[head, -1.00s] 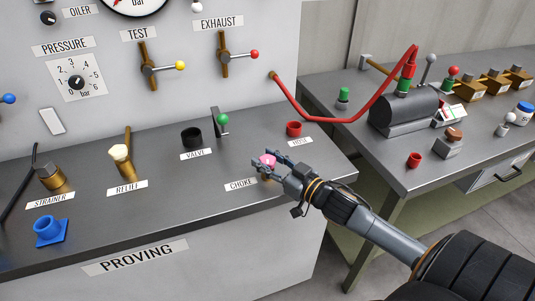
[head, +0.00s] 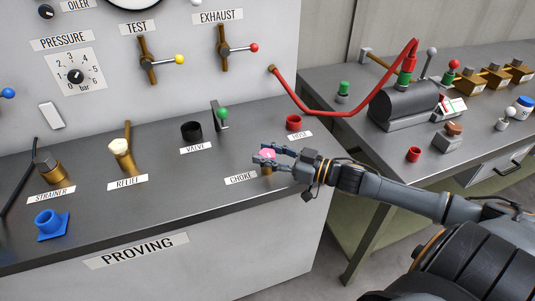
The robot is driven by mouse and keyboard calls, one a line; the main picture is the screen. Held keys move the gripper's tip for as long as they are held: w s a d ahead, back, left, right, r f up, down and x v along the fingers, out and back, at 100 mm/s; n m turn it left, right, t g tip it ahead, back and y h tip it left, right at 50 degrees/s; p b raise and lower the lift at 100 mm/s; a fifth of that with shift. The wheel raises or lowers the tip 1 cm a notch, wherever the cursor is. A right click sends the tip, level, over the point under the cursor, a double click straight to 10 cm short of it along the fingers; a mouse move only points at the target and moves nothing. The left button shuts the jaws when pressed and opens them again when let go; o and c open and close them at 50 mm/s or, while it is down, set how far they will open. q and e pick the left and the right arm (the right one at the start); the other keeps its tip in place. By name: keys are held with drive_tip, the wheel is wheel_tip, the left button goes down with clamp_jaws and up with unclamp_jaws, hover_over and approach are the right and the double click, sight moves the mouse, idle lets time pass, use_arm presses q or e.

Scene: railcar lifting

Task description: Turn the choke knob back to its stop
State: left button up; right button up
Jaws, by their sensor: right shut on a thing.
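The choke knob (head: 267,154) is pink and sits on a brass stem on the bench top, beside the CHOKE label (head: 241,178). My right gripper (head: 264,156) is shut on it, with its fingers on either side of the knob. The fingers hide part of the knob, so how far it is turned cannot be told. My right arm reaches in from the right, low over the bench's right end. My left gripper is not in view.
A red hose (head: 340,119) runs from the panel to a grey cylinder (head: 404,104) on the right table. The bench front-left of the knob is clear.

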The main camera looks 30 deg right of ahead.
drive_tip(key=shift+r, duration=0.1)
drive_tip(key=o, duration=1.2)
drive_tip(key=v, duration=1.2)
